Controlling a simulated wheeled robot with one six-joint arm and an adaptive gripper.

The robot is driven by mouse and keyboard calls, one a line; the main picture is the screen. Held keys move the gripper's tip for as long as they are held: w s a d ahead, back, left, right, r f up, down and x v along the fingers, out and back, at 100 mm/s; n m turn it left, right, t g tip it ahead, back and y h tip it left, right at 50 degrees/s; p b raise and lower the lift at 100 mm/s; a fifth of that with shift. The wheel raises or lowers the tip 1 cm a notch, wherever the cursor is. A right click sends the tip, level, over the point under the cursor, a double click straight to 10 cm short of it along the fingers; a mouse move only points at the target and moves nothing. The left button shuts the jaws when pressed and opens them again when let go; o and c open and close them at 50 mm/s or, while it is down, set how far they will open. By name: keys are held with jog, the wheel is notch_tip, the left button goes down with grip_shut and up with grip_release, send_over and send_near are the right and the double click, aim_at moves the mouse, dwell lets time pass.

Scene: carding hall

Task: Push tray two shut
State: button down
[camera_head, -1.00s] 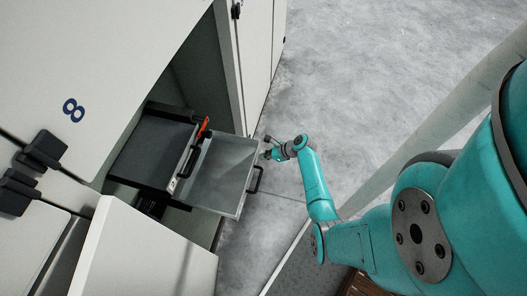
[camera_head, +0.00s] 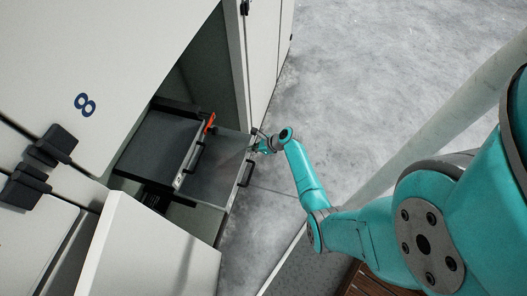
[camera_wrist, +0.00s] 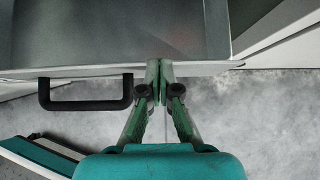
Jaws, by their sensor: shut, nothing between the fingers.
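A grey metal tray (camera_head: 228,160) sticks out of an open cabinet bay in the head view, with a black bar handle (camera_head: 246,173) on its front. In the wrist view its front edge (camera_wrist: 215,67) crosses the upper part, with the handle (camera_wrist: 85,106) at left. My gripper (camera_wrist: 159,70) is shut and empty, its fingertips at the tray's front edge, to the right of the handle. In the head view my gripper (camera_head: 256,144) is at the tray's far front corner. Contact looks likely. I cannot read a number on this tray.
Another dark tray (camera_head: 160,143) with its own handle and an orange-red part (camera_head: 209,122) sits further in. A cabinet door panel marked 8 (camera_head: 85,105) is at upper left, and an open white panel (camera_head: 150,255) stands below. The grey floor (camera_head: 370,60) at right is clear.

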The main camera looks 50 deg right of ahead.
jog(key=w+a, duration=0.1)
jog(key=w, duration=0.4)
jog(key=w+a, duration=0.2)
jog(key=w, duration=0.2)
jog(key=w+a, duration=0.2)
jog(key=w, duration=0.3)
jog(key=shift+w+a, duration=0.15)
jog(key=shift+w, duration=0.15)
